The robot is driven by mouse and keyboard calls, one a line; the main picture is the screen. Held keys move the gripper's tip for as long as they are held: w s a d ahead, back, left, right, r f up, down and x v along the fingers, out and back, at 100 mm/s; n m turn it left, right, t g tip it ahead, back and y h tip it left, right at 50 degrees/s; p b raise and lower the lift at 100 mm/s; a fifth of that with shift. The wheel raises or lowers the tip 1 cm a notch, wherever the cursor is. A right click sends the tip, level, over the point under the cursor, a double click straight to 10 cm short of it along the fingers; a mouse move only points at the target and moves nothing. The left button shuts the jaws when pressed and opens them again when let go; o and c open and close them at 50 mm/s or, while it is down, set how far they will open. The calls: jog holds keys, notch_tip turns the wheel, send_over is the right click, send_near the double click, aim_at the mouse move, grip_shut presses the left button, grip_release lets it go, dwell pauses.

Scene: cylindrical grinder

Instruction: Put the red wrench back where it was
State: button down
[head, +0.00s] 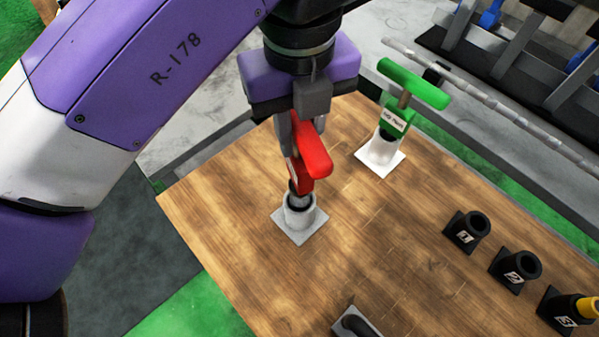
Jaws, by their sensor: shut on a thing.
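My gripper (303,122) is above the wooden table in the head view, pointing down. It is shut on the red wrench (312,160), a T-shaped tool with a red handle and a metal shaft. The wrench is upright, with its shaft end at the mouth of a light grey round holder (299,217) on a square base. The lower tip of the shaft is hidden in the holder's opening; I cannot tell how deep it sits. Part of the red handle is hidden by the gripper fingers.
A green T-handled wrench (404,90) stands in a white holder (380,158) to the right. Black numbered holders (520,267) line the table's right side, one with a yellow item. A dark object (357,325) lies at the front. The wooden table (400,240) is clear between.

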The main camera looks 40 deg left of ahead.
aim_at(300, 166)
notch_tip(300, 166, down, 7)
jog(key=b, duration=0.5)
jog(key=shift+f, duration=0.2)
jog(key=shift+r, duration=0.1)
jog(key=c, duration=1.2)
grip_release()
jog(key=shift+f, duration=0.2)
notch_tip(300, 166, up, 12)
jog(key=p, duration=1)
jog(key=shift+r, duration=0.15)
